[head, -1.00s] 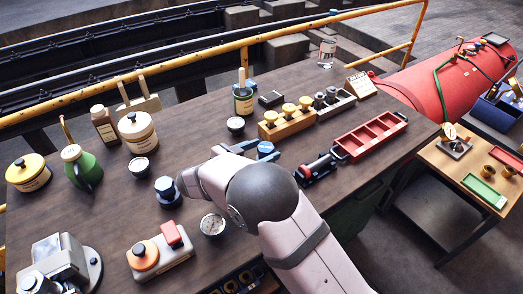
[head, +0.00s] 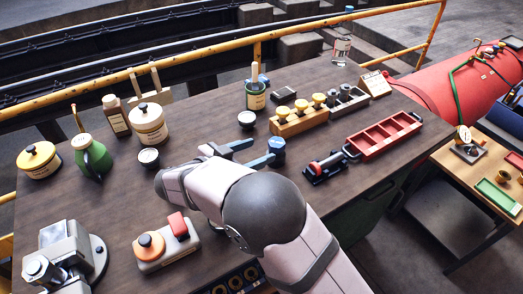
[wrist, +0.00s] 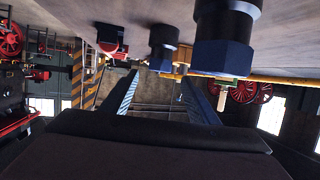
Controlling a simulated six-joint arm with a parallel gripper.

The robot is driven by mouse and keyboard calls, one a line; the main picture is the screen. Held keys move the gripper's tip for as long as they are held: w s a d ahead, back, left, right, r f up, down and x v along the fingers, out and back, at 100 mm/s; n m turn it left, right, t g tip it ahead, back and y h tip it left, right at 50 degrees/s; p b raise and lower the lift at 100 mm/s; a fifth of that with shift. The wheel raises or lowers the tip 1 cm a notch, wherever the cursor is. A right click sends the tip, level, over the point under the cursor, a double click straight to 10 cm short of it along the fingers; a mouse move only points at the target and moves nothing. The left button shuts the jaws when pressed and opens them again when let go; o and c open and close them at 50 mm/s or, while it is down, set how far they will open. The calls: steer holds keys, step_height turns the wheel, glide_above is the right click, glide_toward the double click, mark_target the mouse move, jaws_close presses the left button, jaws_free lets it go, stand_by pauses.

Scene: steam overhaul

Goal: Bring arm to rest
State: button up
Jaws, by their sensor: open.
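My gripper (head: 252,153) is open and empty over the middle of the bench, its two blue-grey fingers apart and pointing right. A blue hex-headed piece (head: 277,146) is right by the fingertips; I cannot tell whether they touch. In the wrist view, my gripper (wrist: 161,98) shows both fingers spread, nothing between them. That view looks tilted over, with a large dark blue hex piece (wrist: 222,55) and a smaller one (wrist: 163,50) beyond the fingers. My arm covers part of the bench in the head view.
The wooden bench (head: 100,205) holds a red tray (head: 385,135), a block with yellow knobs (head: 300,122), a green oil can (head: 91,157), a cream jar (head: 149,124) and an orange-and-red button box (head: 167,243). A yellow rail (head: 200,62) runs behind. Some bench surface at left is bare.

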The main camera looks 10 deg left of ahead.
steer(key=shift+r, duration=0.1)
stand_by(0.4)
